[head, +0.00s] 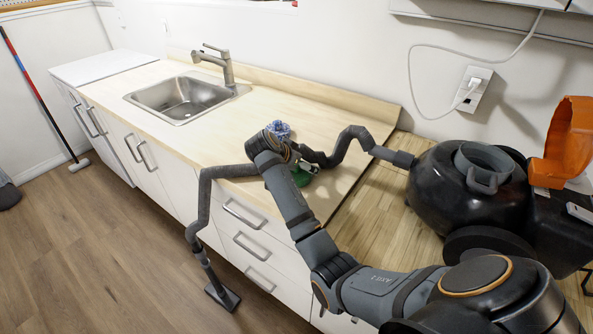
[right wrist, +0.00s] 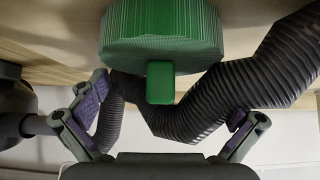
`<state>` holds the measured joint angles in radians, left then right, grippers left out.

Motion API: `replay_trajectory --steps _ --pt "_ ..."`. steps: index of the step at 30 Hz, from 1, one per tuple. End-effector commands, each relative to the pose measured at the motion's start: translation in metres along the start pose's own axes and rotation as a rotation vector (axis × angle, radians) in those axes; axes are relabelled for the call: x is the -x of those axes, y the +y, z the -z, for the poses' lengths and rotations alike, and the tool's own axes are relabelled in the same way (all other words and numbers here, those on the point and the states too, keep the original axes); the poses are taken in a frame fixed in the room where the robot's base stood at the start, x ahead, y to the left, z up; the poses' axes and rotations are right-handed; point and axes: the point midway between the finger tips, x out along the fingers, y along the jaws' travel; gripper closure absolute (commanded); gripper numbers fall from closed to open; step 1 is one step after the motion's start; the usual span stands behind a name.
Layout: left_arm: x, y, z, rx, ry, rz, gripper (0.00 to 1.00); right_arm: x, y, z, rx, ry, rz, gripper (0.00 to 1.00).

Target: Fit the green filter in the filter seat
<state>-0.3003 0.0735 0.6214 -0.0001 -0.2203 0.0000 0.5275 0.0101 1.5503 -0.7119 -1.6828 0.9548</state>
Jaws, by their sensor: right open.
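The green filter (head: 302,176) lies on the wooden counter in the head view, partly hidden by my right arm. In the right wrist view it is a ribbed green disc (right wrist: 160,30) with a green tab (right wrist: 160,82) pointing toward my gripper. My right gripper (right wrist: 168,108) is open, its fingers apart on either side of the tab and not touching it. In the head view its fingers are hidden behind the wrist. The black vacuum (head: 432,190) stands at the right with a grey ring-shaped seat (head: 485,166) on top. My left gripper is not in view.
A grey corrugated hose (head: 352,135) crosses the counter close to the filter, then hangs to a floor nozzle (head: 222,297). An orange cover (head: 570,135) stands raised by the vacuum.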

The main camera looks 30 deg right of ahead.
Motion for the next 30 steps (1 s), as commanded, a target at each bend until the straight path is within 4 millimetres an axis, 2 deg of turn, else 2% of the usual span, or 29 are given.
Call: replay_trajectory --steps 3,9,19,30 --pt "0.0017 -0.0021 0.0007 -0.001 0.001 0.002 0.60 -0.0098 0.0007 -0.0004 0.001 -0.001 -0.001 0.00" --pt "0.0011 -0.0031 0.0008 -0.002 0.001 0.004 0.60 -0.0108 0.0002 -0.0011 0.000 -0.001 0.001 0.00" --pt "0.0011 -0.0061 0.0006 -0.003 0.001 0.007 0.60 -0.0105 0.0002 -0.0012 0.000 -0.002 0.000 0.44" --pt "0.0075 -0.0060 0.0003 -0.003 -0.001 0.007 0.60 -0.0071 -0.0008 0.0050 0.003 -0.002 0.002 0.44"
